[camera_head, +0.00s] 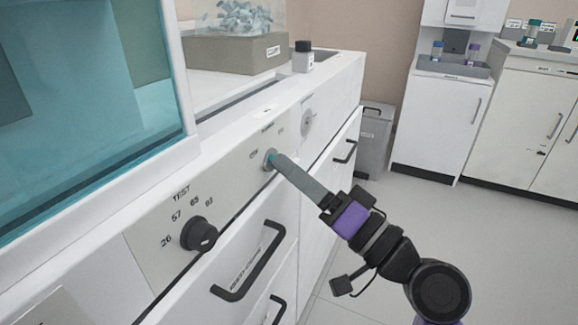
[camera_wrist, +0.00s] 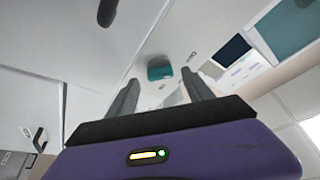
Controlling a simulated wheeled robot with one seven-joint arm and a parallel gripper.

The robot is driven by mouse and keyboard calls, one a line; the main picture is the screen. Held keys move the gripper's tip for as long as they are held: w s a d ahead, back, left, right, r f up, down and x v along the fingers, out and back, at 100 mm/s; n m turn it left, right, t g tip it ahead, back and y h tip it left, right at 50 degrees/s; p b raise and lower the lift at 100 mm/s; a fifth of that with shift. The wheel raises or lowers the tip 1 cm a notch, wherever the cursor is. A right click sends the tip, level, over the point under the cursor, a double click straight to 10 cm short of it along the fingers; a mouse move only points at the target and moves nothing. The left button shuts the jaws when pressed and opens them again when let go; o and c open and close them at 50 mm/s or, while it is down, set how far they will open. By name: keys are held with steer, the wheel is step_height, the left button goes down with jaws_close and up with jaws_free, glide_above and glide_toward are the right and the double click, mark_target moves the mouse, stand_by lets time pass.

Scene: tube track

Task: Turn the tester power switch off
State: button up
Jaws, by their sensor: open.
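The tester's front panel (camera_head: 150,222) is light grey. A small round grey fitting with a teal part, which looks like the power switch (camera_head: 267,158), sits on it under small labels I cannot read. In the wrist view the teal switch (camera_wrist: 160,68) lies ahead, between the two finger lines. My gripper (camera_head: 276,160) is at the switch in the head view, its fingers covering part of it. In the wrist view my gripper (camera_wrist: 160,84) is open, with a finger on each side and nothing held. I cannot tell whether the fingers touch the switch or which position it is in.
A black TEST knob (camera_head: 198,234) is left of the switch, and a round grey dial (camera_head: 308,122) is to its right. Drawer handles (camera_head: 250,265) stick out below. A teal glass hood (camera_head: 90,120) rises at left. The floor (camera_head: 480,240) at right is clear.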

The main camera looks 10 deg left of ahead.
steer(key=v, duration=0.6)
steer(key=shift+a, duration=0.1)
steer(key=w+d+r+m+t+h, duration=0.1)
steer(key=w+d+m+t+h, duration=0.1)
steer(key=w+d+t+h, duration=0.15)
steer(key=s+d+f+m+t+h, duration=0.4)
steer(key=s+d+f+h, duration=0.4)
steer(key=d+f+h, duration=0.3)
steer(key=s+d+f+n+g+h, duration=0.15)
steer(key=s+f, duration=0.25)
steer(key=s, duration=0.7)
steer(key=s+d+f+n+g, duration=0.2)
steer(key=s+f, duration=0.2)
steer(key=s, duration=0.6)
steer(key=s+d+f+n+g+h, duration=0.15)
steer(key=s+f, duration=0.25)
steer(key=s, duration=0.7)
step_height(320, 180, up, 31)
steer(key=p, duration=3.1)
steer(key=shift+w+a+r+p, duration=0.2)
steer(key=shift+w+a+p, duration=0.05)
steer(key=shift+w+p, duration=0.15)
